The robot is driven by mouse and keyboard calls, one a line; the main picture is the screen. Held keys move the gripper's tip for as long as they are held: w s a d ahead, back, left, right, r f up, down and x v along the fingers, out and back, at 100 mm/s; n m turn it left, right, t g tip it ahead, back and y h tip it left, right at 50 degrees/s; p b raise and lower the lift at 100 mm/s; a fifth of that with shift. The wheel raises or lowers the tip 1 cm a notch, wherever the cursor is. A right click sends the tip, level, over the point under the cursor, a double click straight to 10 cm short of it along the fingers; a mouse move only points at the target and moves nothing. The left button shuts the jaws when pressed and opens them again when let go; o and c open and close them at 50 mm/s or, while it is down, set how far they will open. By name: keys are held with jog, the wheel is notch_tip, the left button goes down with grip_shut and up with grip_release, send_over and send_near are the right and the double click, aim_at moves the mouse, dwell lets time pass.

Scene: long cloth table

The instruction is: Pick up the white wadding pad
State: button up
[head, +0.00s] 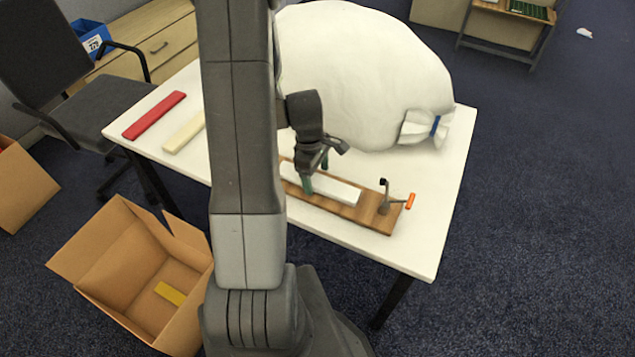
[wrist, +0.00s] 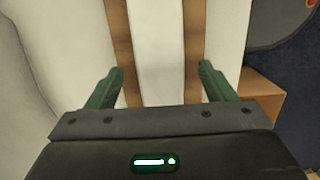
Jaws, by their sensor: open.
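The white wadding pad (head: 331,187) is a long flat strip lying on a brown wooden board (head: 374,211) on the table. In the wrist view the pad (wrist: 159,50) runs away from me between the fingers, with strips of the board (wrist: 118,40) on both sides. My gripper (head: 317,176) is open above the pad, its green fingertips on either side of it. The wrist view also shows the gripper (wrist: 161,82) with nothing clamped. In the head view the arm hides the left end of the board.
A big white sack (head: 360,75) stands on the table (head: 435,235) behind the board. A metal fitting with an orange handle (head: 410,201) stands at the board's right end. A red strip (head: 154,115) and a cream strip (head: 185,133) lie left. An open carton (head: 110,265) stands below.

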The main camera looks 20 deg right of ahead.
jog(key=shift+s+f, duration=0.1)
jog(key=shift+f, duration=0.55)
jog(key=c, duration=1.1)
jog(key=shift+o, duration=0.2)
jog(key=shift+r, duration=0.15)
